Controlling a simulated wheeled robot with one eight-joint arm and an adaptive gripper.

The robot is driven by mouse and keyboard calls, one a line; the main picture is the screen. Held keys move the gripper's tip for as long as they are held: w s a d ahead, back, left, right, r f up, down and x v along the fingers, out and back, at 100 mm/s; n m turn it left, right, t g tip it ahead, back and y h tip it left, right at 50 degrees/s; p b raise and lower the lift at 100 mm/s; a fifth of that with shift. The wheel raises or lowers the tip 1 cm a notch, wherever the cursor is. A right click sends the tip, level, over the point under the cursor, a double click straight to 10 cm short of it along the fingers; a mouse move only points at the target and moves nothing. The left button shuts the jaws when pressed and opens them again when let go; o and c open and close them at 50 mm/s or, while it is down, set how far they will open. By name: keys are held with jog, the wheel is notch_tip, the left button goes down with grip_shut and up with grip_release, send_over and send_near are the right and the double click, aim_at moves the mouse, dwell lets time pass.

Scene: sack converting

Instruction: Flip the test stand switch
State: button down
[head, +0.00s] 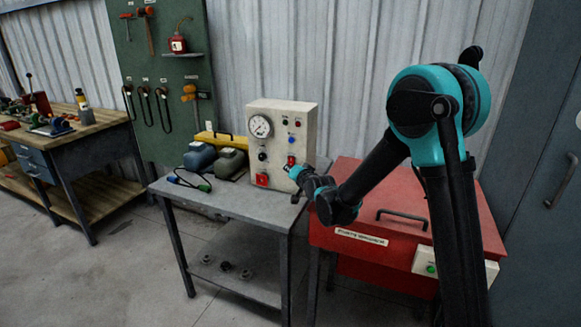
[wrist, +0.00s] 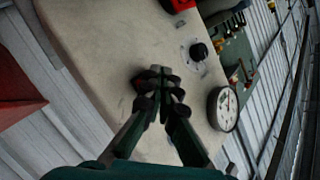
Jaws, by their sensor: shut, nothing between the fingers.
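The test stand is a cream upright box (head: 270,108) on a grey table, with its face also filling much of the wrist view (wrist: 95,35). Its face carries a round gauge (head: 259,126), a dark knob (head: 262,156), small coloured lights or buttons, a red part (head: 291,160) at right and a red box (head: 262,179) low at left. Which one is the switch I cannot tell. My gripper (head: 294,172) is at the lower right of the face. In the wrist view its fingers (wrist: 160,75) are together and empty, hiding part of the face; contact is unclear.
The knob (wrist: 198,52) and gauge (wrist: 222,108) lie right of my fingers in the wrist view. A red cabinet (head: 350,215) with a handle stands right of the grey table (head: 235,202). Grey-green containers (head: 230,162) and a yellow case stand left of the box.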

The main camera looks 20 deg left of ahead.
jog(key=shift+w, duration=0.15)
dwell(0.3)
jog(key=shift+w, duration=0.3)
jog(key=shift+w+f, duration=0.1)
jog(key=shift+w, duration=0.2)
dwell(0.5)
jog(key=shift+s, duration=0.15)
jog(key=shift+s, duration=0.6)
jog(key=shift+s, duration=0.1)
jog(key=s, duration=0.4)
jog(key=shift+s+a+r, duration=0.2)
jog(key=shift+s+r, duration=0.2)
dwell(0.4)
